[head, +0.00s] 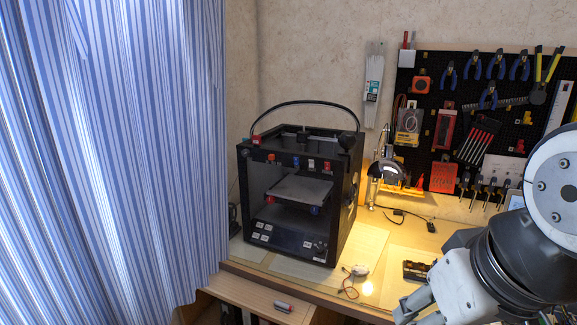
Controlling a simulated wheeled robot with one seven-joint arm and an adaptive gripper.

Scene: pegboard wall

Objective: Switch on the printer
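The printer (295,190) is a black open-framed 3D printer on the wooden table, in the middle of the head view. Its lower front panel (283,240) carries small white labelled buttons at left (262,232) and right (310,244). Red, blue and white parts sit along its top front bar. I cannot tell which control is the power switch, or whether the printer is on. My gripper (418,311) is at the bottom right, in front of and to the right of the printer, apart from it. Its tips are small and partly cut off, so its opening is unclear.
A blue striped curtain (110,150) hangs at left, close to the printer. A small light-coloured device with wires (357,270) and a dark battery holder (415,270) lie on the table. A lit lamp (388,172) stands behind right. A tool pegboard (420,62) covers the wall.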

